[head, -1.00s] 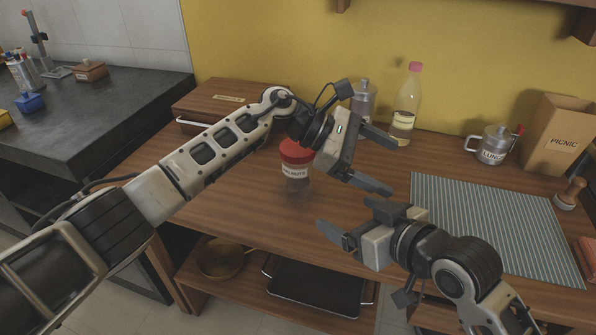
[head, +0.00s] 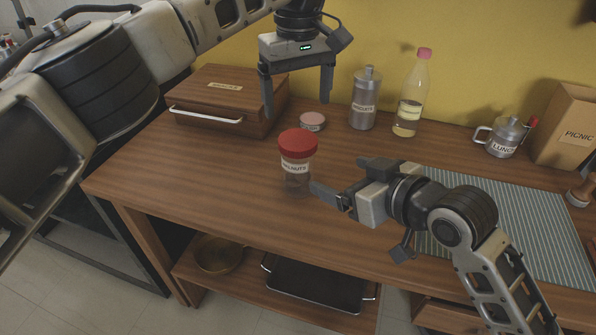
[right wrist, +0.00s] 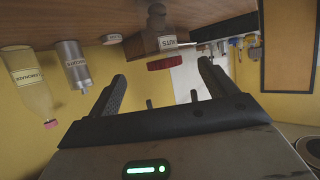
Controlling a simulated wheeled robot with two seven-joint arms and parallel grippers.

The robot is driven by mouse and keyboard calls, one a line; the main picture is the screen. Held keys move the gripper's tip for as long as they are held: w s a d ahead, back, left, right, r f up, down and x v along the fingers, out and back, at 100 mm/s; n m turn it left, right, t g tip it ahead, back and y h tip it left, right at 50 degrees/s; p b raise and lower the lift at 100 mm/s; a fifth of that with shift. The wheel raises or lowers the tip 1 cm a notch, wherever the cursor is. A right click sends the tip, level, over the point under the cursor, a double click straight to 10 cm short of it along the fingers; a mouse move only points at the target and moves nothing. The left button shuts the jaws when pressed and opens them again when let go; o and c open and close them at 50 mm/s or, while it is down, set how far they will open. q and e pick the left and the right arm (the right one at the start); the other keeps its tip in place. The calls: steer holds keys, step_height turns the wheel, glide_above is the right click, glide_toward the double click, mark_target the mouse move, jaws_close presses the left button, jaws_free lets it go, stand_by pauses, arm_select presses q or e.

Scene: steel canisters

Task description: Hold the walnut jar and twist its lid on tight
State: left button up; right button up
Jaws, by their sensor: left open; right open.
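The walnut jar (head: 296,178) is clear with a white label and stands upright on the wooden counter. Its red lid (head: 297,142) sits on top; how tight it is cannot be told. My left gripper (head: 297,109) is open and empty, pointing down above and behind the jar. My right gripper (head: 338,177) is open, pointing left, just to the right of the jar at body height. In the right wrist view, which is upside down, the jar (right wrist: 156,22) and lid (right wrist: 164,63) show ahead, between and beyond the open fingers, apart from them.
A striped mat (head: 530,225) lies right. A lunch mug (head: 505,138) and picnic bag (head: 570,125) stand beyond. The counter left of the jar is clear.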

mark_target(297, 159)
steer(key=x, duration=1.4)
steer(key=shift+w+a, duration=0.3)
